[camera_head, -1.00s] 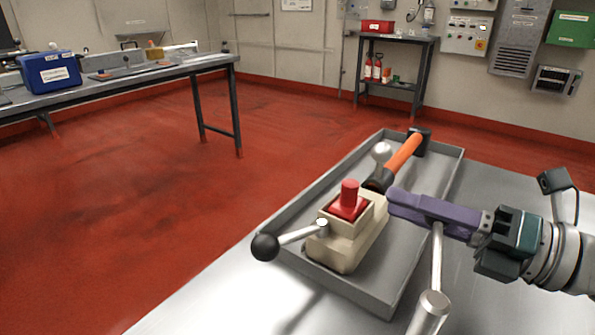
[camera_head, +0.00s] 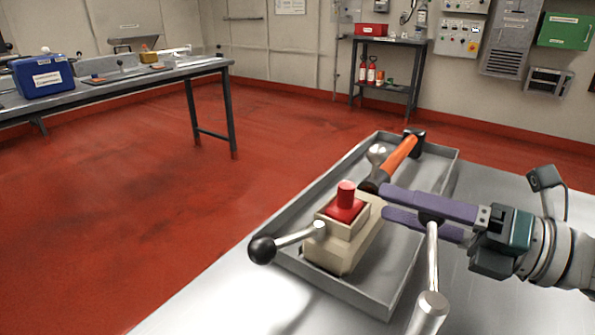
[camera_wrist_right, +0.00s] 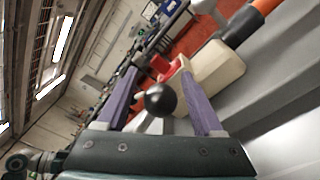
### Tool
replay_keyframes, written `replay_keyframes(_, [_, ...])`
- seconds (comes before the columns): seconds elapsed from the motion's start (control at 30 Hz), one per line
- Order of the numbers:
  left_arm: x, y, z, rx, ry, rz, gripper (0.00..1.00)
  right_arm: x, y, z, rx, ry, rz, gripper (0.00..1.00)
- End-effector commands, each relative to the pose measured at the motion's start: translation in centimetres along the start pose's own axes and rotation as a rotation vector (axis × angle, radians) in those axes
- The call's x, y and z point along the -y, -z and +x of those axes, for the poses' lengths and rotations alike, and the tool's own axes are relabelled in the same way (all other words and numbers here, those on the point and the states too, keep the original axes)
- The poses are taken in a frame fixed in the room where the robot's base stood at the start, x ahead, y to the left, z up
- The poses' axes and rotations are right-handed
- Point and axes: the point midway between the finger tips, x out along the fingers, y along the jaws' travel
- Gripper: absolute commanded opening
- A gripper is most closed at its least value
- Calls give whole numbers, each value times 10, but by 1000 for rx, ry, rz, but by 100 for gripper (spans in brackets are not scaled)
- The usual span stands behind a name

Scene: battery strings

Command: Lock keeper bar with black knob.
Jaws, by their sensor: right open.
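My right gripper (camera_head: 384,205) has purple fingers, which stand apart at the right side of a beige housing with a red button (camera_head: 345,205). A metal bar (camera_head: 432,265) rises in front of the fingers. Its dark top end (camera_head: 431,217) is at the gap between them, partly hidden. In the right wrist view a black ball knob (camera_wrist_right: 160,99) shows between the open fingers (camera_wrist_right: 157,75); I cannot tell whether it touches either. A second metal lever with a black knob (camera_head: 262,250) sticks out left from the housing. My left gripper is out of view.
The housing stands in a grey tray (camera_head: 340,287) on a pale metal table. A hammer with an orange handle (camera_head: 400,153) lies at the tray's far end. A bench with a blue box (camera_head: 45,77) and a shelf (camera_head: 388,88) stand farther off.

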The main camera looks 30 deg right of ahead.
Motion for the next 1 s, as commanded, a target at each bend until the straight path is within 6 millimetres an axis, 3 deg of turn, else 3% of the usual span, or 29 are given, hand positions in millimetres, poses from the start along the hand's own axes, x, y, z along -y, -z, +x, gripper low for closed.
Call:
replay_keyframes(0.17, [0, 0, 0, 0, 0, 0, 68, 1, 0, -6, 0, 2, 0, 69])
replay_keyframes(0.63, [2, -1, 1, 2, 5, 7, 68, 1, 1, -90, -1, 4, 1, 69])
replay_keyframes(1.0, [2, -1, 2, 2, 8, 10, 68, 0, 0, -100, 0, 0, 0, 69])
